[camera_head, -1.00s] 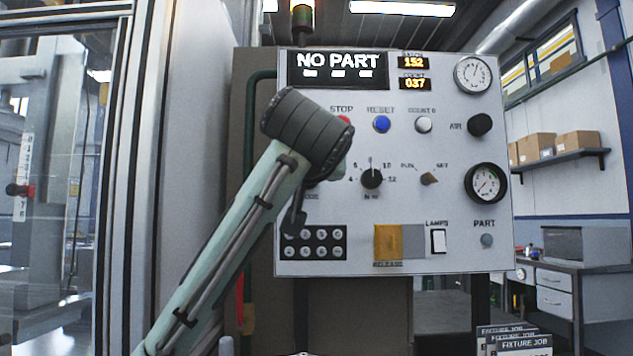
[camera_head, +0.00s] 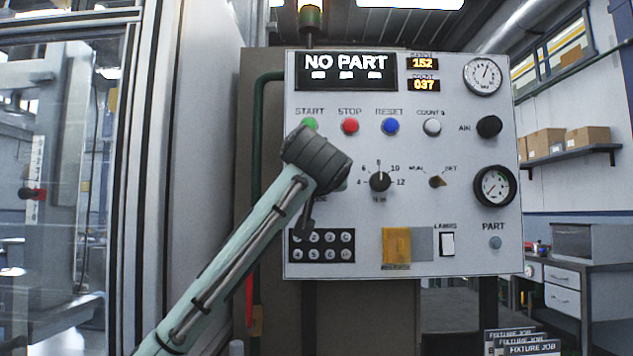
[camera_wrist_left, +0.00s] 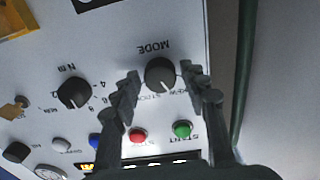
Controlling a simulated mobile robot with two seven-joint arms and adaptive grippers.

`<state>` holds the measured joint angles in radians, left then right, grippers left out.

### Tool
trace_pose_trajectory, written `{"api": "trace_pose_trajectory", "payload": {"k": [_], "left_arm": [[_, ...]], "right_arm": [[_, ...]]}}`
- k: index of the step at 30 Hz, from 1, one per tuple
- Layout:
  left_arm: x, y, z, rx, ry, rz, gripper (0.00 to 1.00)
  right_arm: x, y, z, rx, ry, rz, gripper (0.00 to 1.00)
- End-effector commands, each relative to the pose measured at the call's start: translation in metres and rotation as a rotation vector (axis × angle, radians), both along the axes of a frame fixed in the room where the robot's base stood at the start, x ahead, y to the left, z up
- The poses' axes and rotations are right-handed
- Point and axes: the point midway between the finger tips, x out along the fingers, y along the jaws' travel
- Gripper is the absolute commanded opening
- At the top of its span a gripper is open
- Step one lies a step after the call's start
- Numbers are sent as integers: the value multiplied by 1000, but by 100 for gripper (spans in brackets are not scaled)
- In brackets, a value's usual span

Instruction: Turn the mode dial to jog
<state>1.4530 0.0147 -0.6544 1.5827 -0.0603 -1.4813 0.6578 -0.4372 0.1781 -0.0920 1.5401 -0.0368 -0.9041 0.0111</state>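The mode dial (camera_wrist_left: 160,75) is a round dark knob on the light grey panel, under the word MODE, which reads upside down in the left wrist view. My left gripper (camera_wrist_left: 159,72) is open, one dark finger on each side of the dial, with narrow gaps showing. I cannot tell how deep the fingers reach around it. In the head view my left gripper and wrist cover the dial. My right gripper is not in view.
Close to the dial are the green start button (camera_head: 309,125), red stop button (camera_head: 350,126), N m dial (camera_head: 380,181) and a keypad (camera_head: 322,246). A yellow release cover (camera_head: 397,245) sits lower right. A dark green pipe (camera_head: 256,150) runs left of the panel.

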Motion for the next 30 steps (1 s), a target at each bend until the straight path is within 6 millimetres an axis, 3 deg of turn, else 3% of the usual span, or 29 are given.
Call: {"api": "trace_pose_trajectory", "payload": {"k": [1,9,20,30], "left_arm": [[0,0,0,0,0,0,34],[0,0,0,0,0,0,4],[0,0,0,73,0,0,4],[0,1,1,336,-1,0,4]], "right_arm": [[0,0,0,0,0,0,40],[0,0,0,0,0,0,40],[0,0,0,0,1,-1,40],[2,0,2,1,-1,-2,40]]}}
